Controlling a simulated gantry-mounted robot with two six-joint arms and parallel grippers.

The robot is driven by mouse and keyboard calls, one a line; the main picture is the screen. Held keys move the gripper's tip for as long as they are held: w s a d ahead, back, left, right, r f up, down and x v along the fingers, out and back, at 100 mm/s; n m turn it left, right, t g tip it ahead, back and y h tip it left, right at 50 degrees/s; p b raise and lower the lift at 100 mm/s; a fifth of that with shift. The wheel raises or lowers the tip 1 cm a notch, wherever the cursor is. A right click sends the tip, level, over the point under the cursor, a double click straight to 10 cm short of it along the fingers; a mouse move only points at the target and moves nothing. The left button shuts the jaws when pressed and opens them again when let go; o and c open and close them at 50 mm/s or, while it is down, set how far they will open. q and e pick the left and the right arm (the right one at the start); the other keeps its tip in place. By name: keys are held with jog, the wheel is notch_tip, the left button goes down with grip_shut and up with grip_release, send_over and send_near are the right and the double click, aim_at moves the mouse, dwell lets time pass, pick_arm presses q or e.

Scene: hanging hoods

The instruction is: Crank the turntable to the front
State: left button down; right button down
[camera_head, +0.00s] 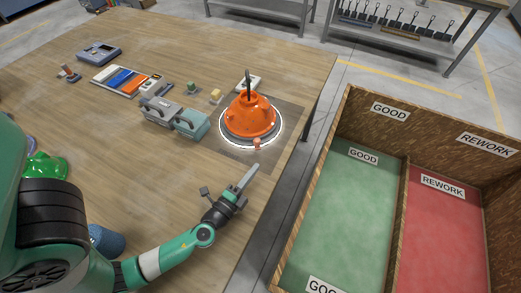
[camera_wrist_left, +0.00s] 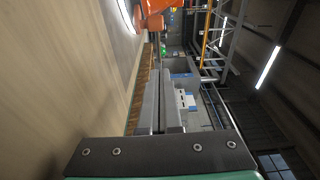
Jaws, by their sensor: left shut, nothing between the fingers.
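The turntable (camera_head: 228,140) is a round disc with a bright white rim on a dark mat near the table's right edge. An orange hood (camera_head: 247,117) with a dark upright stem stands on it. A small orange knob (camera_head: 257,143) shows at the rim's near side; I cannot tell whether it is the crank handle. My left gripper (camera_head: 252,170) is shut and empty, just in front of the turntable and apart from it. In the left wrist view the shut fingers (camera_wrist_left: 160,75) point toward the orange hood (camera_wrist_left: 155,5), which is cut off. My right gripper is not in view.
Grey and teal boxes (camera_head: 190,124) stand left of the turntable, with a tray of coloured parts (camera_head: 120,80) beyond. Green hoods (camera_head: 45,167) are at the left. A walled bin (camera_head: 403,215) with green and red halves stands right of the table. The table's front middle is clear.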

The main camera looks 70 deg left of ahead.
pick_arm(q)
jog(key=shift+w+d, duration=0.15)
jog(key=shift+w, duration=0.4)
jog(key=x, duration=0.9)
jog(key=shift+w+a+r+p, duration=0.1)
jog(key=shift+w+a+p, duration=0.1)
jog(key=shift+w+p, duration=0.15)
jog(key=s, duration=0.1)
jog(key=s+a, duration=0.1)
jog(key=s+a+b, duration=0.1)
jog(key=shift+s+f, duration=0.25)
jog(key=shift+s, duration=0.15)
jog(key=shift+r, duration=0.1)
jog(key=shift+a, duration=0.1)
jog(key=shift+s+h+b, duration=0.15)
jog(key=shift+h+b, duration=0.15)
jog(key=shift+s+a, duration=0.1)
jog(key=shift+s, duration=0.15)
jog(key=shift+m+t+h, duration=0.3)
